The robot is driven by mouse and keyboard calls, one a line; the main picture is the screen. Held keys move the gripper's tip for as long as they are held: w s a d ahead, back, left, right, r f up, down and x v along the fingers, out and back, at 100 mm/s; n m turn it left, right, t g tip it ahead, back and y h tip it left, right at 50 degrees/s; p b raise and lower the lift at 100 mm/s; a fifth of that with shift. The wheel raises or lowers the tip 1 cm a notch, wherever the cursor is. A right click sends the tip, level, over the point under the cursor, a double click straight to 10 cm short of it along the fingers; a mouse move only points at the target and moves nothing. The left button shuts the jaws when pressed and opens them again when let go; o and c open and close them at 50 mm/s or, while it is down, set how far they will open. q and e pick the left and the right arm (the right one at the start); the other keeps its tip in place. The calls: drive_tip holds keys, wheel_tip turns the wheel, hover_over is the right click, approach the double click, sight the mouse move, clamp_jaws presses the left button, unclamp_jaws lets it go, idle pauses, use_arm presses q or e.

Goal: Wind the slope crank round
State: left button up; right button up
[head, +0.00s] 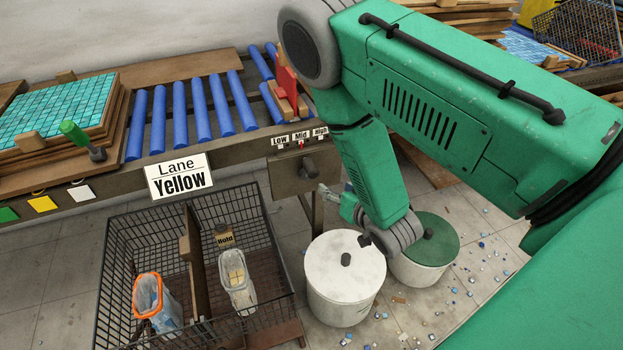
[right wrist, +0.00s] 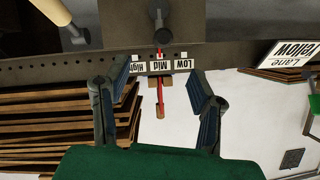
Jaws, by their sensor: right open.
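The slope panel (head: 297,137) on the conveyor's front edge reads Low, Mid and High. A red pointer (head: 301,144) stands at Mid, as it does in the right wrist view (right wrist: 160,53). Below the labels is a dark crank hub (head: 308,169), also seen in the right wrist view (right wrist: 160,33). A cream cylindrical handle (right wrist: 50,11) with a dark piece beside it shows there too; I cannot tell whether it joins the hub. My right gripper (head: 333,195) is open and empty, low in front of the panel, apart from the hub. My left gripper is out of view.
Blue rollers (head: 203,105) carry a red upright piece (head: 287,80). Below stand a wire basket (head: 115,245), a white-lidded bin (head: 345,262) and a green-lidded bin (head: 428,240). Chips litter the floor.

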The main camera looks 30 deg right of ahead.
sight(315, 173)
drive_tip(key=x, duration=0.4)
drive_tip(key=b+x, duration=0.1)
drive_tip(key=x, duration=0.4)
drive_tip(key=r+b+x, duration=0.1)
drive_tip(key=x, duration=0.4)
drive_tip(key=shift+w+a, duration=0.15)
drive_tip(key=shift+w, duration=0.1)
drive_tip(key=c, duration=1.1)
drive_tip(key=shift+a+f, duration=0.1)
